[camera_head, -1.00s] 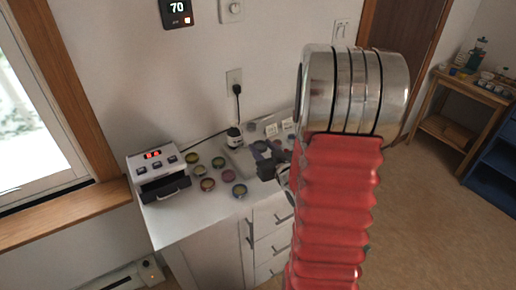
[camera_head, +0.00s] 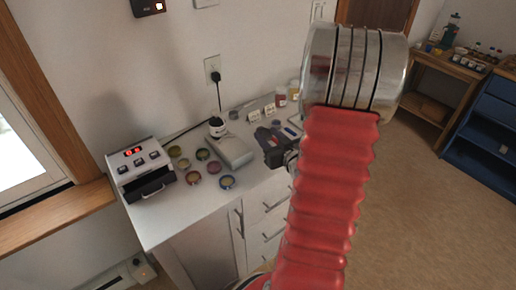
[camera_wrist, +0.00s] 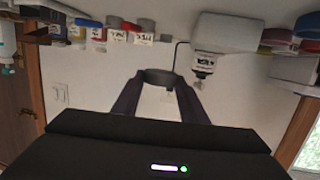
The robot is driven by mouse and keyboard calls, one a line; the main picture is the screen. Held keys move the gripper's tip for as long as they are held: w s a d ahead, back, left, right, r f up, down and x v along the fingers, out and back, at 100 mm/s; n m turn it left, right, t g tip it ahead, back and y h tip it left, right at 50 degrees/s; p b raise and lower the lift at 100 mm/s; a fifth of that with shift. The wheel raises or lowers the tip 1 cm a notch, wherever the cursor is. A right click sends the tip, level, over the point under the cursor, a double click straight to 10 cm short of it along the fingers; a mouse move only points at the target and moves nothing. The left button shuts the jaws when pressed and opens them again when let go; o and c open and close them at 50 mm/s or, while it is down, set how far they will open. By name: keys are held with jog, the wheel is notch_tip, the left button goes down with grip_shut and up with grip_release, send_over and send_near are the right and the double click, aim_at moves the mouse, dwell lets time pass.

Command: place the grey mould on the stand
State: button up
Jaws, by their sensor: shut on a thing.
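My gripper (camera_head: 268,138) is above the right part of the white counter. It is shut on a round dark grey piece, the grey mould (camera_wrist: 160,76), which sits between the two fingertips in the wrist view. In the head view the fingers largely hide the mould. A low pale grey block (camera_head: 235,150) lies on the counter just left of my gripper; it also shows in the wrist view (camera_wrist: 229,32). It may be the stand, but I cannot tell for sure. The mould appears held clear of the counter.
Several coloured round dishes (camera_head: 202,155) lie left of the pale block. A black-capped bottle (camera_head: 217,127) stands behind it. Small white cards (camera_head: 254,115) and jars (camera_head: 281,97) are at the back right. A boxy device with red lights (camera_head: 140,168) stands at the left.

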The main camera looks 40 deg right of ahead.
jog(key=shift+f, duration=2.55)
jog(key=shift+f, duration=0.1)
jog(key=shift+f, duration=1.95)
jog(key=o, duration=0.6)
jog(key=shift+f, duration=0.1)
jog(key=shift+c, duration=0.2)
jog(key=shift+o, duration=0.9)
